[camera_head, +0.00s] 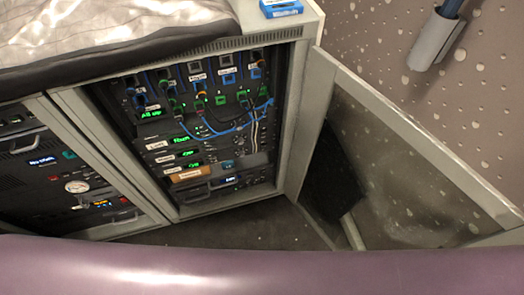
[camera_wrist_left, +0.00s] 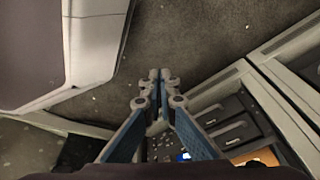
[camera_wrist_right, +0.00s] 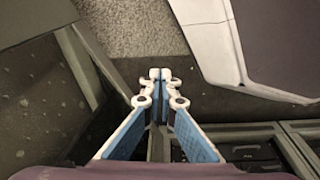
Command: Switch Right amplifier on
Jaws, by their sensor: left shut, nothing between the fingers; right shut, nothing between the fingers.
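The open rack cabinet (camera_head: 182,210) stands left of centre in the head view, with rows of dark units inside. Three units with white labels and green displays sit in its lower middle. The top label reads "Left" (camera_head: 158,145); the lower labels (camera_head: 165,158) are too small to read surely, so I cannot tell which is the Right amplifier. My left gripper (camera_wrist_left: 160,76) is shut and empty, above the floor with rack units below it in its wrist view. My right gripper (camera_wrist_right: 160,76) is shut and empty above the floor. Neither shows in the head view.
The cabinet's glazed door (camera_head: 420,160) stands open to the right. Blue cables (camera_head: 235,127) hang across the upper units. An orange-brown block (camera_head: 188,174) sits low in the rack. Another closed rack bay (camera_head: 70,180) is at left. Floor (camera_head: 245,222) before the rack is clear.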

